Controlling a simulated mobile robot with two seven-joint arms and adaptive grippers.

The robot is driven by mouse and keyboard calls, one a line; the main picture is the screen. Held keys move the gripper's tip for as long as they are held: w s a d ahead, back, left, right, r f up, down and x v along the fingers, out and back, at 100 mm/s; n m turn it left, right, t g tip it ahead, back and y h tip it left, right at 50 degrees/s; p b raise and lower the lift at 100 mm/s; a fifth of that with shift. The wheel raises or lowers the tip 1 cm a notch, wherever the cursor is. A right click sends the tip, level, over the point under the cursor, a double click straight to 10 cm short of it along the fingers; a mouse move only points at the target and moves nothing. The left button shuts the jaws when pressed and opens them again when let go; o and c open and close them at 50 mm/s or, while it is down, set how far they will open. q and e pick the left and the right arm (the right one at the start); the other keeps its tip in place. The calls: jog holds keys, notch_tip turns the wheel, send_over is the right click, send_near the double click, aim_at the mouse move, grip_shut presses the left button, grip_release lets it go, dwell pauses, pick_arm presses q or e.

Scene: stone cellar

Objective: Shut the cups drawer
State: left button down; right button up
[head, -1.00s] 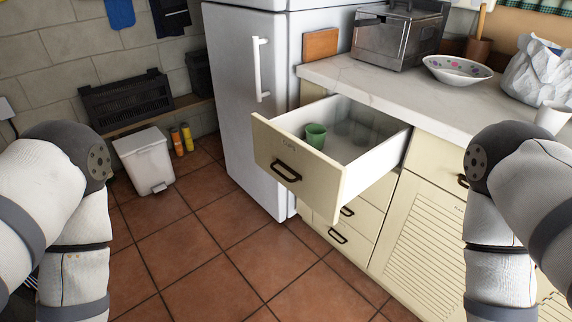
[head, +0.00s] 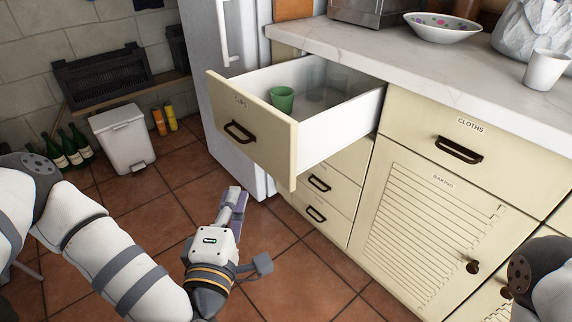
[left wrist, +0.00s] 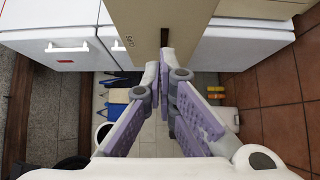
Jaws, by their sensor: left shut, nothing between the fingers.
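The cups drawer (head: 262,146) stands pulled well out of the cream cabinet. Its front carries a "CUPS" label and a dark handle (head: 239,132). A green cup (head: 282,99) and some clear glassware stand inside. My left gripper (head: 237,198) is shut and empty, below and in front of the drawer front, apart from it in the head view. In the left wrist view the drawer front (left wrist: 138,30) is beyond the closed fingertips (left wrist: 164,62), with the handle partly seen. My right gripper is not in view; only part of that arm shows at the lower right.
The fridge (head: 220,110) stands left of the drawer. The marble counter (head: 345,48) holds a bowl (head: 443,30) and a white cup (head: 545,70). A white bin (head: 123,138) and bottles stand at the left wall. The tiled floor before the drawer is clear.

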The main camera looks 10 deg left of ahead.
pick_arm(q)
jog(key=shift+w+d+r+b, duration=0.15)
jog(key=shift+w+b, duration=0.15)
jog(key=shift+w, duration=1.85)
jog(key=shift+w+d+f+b, duration=0.1)
jog(key=shift+w+b, duration=0.15)
jog(key=shift+w, duration=1.9)
jog(key=shift+w+d+r+b, duration=0.15)
jog(key=shift+w+b, duration=0.15)
jog(key=shift+w, duration=1.85)
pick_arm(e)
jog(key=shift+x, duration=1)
pick_arm(q)
jog(key=shift+f, duration=0.15)
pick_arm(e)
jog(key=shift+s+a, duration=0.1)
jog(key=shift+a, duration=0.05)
